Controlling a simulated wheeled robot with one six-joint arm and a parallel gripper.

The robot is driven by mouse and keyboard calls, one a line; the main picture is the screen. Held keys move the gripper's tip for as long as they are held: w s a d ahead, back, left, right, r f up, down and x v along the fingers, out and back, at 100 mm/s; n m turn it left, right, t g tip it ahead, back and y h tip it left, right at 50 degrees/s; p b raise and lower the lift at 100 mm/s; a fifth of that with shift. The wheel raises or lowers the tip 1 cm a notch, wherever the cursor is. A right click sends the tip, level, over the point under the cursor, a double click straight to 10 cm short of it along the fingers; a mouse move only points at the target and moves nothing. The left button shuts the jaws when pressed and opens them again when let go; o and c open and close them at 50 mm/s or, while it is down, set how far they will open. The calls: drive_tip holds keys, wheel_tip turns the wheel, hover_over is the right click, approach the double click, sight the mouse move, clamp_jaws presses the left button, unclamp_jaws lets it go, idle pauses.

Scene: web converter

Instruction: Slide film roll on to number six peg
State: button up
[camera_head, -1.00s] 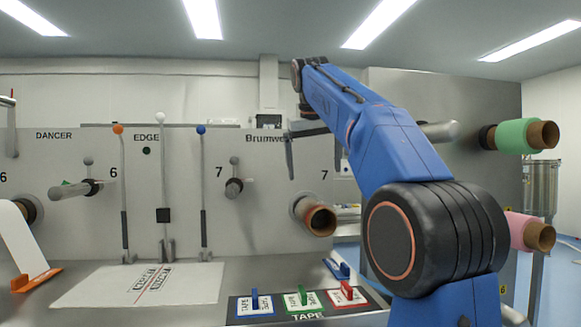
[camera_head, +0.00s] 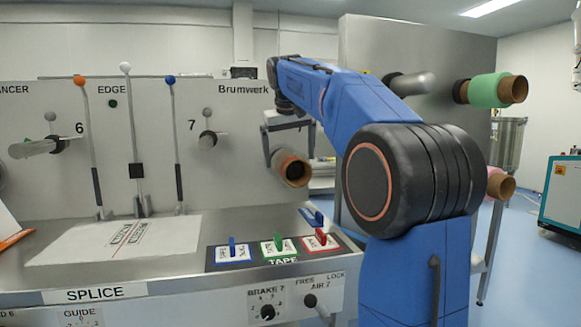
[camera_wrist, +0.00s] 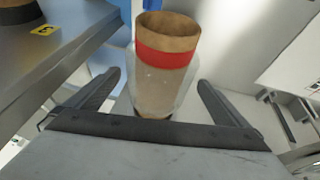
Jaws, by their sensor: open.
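A film roll (camera_wrist: 165,70) with a brown core, a red band and clear film stands between the fingers in the wrist view. My gripper (camera_wrist: 162,92) is open, with one finger on each side of it; I cannot tell whether they touch it. In the head view, my gripper (camera_head: 288,126) is above a brown-cored roll (camera_head: 292,168) on the panel, probably the same one. A metal peg (camera_head: 36,147) sticks out left of a "6" label (camera_head: 78,128); I cannot tell whether that label names it.
A bare peg (camera_head: 410,83) and a green roll (camera_head: 492,91) are on the right panel, with a pink roll (camera_head: 499,184) below, partly behind my arm. Levers with coloured knobs (camera_head: 125,68) rise from the splice table (camera_head: 60,285).

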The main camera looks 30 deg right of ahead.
sight(295, 175)
drive_tip(key=shift+x, duration=2.25)
drive_tip(key=shift+c, duration=0.6)
drive_tip(key=shift+r, duration=0.1)
drive_tip(key=c, duration=1.3)
drive_tip(key=shift+s+r, duration=0.1)
drive_tip(key=shift+s, duration=0.05)
drive_tip(key=shift+s+a, duration=0.25)
drive_tip(key=shift+s, duration=0.5)
drive_tip(key=shift+s+a, duration=0.2)
drive_tip(key=shift+s, duration=0.55)
drive_tip(key=shift+s+a, duration=0.25)
drive_tip(key=shift+s, duration=0.55)
drive_tip(key=shift+s, duration=0.1)
drive_tip(key=shift+s+a, duration=0.25)
drive_tip(key=shift+s, duration=0.5)
drive_tip(key=shift+s+a, duration=0.2)
drive_tip(key=shift+s, duration=0.55)
drive_tip(key=shift+s+a, duration=0.25)
drive_tip(key=shift+s, duration=0.5)
drive_tip(key=shift+s, duration=0.1)
